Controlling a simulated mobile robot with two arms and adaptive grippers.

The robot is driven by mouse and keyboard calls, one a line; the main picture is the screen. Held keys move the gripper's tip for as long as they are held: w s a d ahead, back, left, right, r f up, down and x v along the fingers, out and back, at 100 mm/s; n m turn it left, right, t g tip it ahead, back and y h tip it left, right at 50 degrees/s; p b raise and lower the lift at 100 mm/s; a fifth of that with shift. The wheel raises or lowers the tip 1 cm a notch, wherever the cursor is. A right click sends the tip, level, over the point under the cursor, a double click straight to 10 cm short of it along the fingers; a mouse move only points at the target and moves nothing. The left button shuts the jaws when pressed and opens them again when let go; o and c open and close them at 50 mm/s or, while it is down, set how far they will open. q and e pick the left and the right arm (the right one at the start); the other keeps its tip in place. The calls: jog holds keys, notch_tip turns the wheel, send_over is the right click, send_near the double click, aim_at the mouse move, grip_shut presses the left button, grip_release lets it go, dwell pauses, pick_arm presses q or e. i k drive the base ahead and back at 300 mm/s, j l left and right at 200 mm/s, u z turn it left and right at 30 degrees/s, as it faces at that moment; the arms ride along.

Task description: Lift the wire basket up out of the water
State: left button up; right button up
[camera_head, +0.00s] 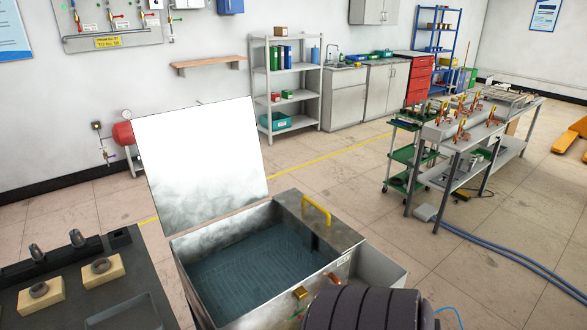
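An open metal tank (235,228) stands at the lower middle, with its pale lid (200,160) raised at the back. Dark water (235,270) fills it. Faint grid lines of the wire basket (275,262) show under the water; its outline is hard to make out. A yellow handle (316,210) stands at the tank's right rear rim; I cannot tell whether it joins the basket. Neither gripper's fingers are in view.
A dark ribbed cylinder covers the bottom edge right of centre and hides part of the tank's front. A dark table (75,280) with yellow blocks (102,271) is left. A workbench (480,135) stands right. Blue hoses (510,262) lie on the floor.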

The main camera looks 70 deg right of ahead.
aim_at(314, 219)
jog(key=z, duration=2.35)
jog(key=l+u, duration=0.1)
jog(key=u, duration=0.15)
jog(key=i+l+u, duration=0.25)
jog(key=k+j, duration=0.1)
jog(key=j, duration=0.05)
